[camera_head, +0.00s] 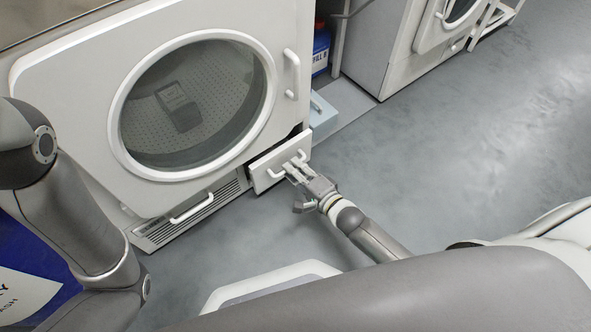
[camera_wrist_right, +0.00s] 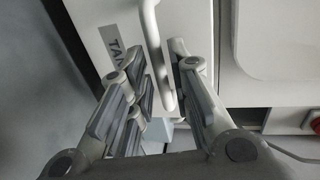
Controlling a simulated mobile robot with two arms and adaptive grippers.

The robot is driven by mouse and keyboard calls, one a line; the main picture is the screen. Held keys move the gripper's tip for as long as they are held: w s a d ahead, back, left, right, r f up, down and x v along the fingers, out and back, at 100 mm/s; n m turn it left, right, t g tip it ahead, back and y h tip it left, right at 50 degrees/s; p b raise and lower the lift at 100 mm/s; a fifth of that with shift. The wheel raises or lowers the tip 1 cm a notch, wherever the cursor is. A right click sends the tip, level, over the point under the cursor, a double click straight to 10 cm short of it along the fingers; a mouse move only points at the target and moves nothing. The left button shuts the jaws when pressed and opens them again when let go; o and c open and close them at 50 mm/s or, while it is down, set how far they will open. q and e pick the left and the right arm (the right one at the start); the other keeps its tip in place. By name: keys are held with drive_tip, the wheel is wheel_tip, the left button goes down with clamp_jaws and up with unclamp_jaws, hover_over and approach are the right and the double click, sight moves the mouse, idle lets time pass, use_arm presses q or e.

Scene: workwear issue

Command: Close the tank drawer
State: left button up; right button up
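The tank drawer (camera_head: 263,178) is a small white drawer low on the right of the white machine. It stands pulled out, with a dark gap behind its front. My right gripper (camera_head: 294,168) is at its bar handle. In the right wrist view, the handle (camera_wrist_right: 153,35) passes between the fingers of the right gripper (camera_wrist_right: 160,65), with visible gaps beside it, so the fingers look open around it. A label reading "TAN" (camera_wrist_right: 118,45) shows on the drawer front, partly hidden by a finger. My left arm shows at the left, but its gripper is out of view.
The machine (camera_head: 85,110) has a round glass door (camera_head: 195,100) and a vented panel (camera_head: 185,213) with a handle at lower left. A light blue box (camera_head: 325,113) sits just behind the drawer. A blue container (camera_head: 321,45) stands farther back. Floor at right is clear.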

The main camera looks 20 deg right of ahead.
sight(284, 159)
clamp_jaws()
drive_tip(key=x, duration=0.4)
drive_tip(key=shift+w+r, duration=0.1)
drive_tip(key=shift+r, duration=0.25)
drive_tip(key=shift+w+r, duration=0.15)
drive_tip(key=shift+o, duration=2.1)
unclamp_jaws()
drive_tip(key=shift+w, duration=0.1)
drive_tip(key=v, duration=1.2)
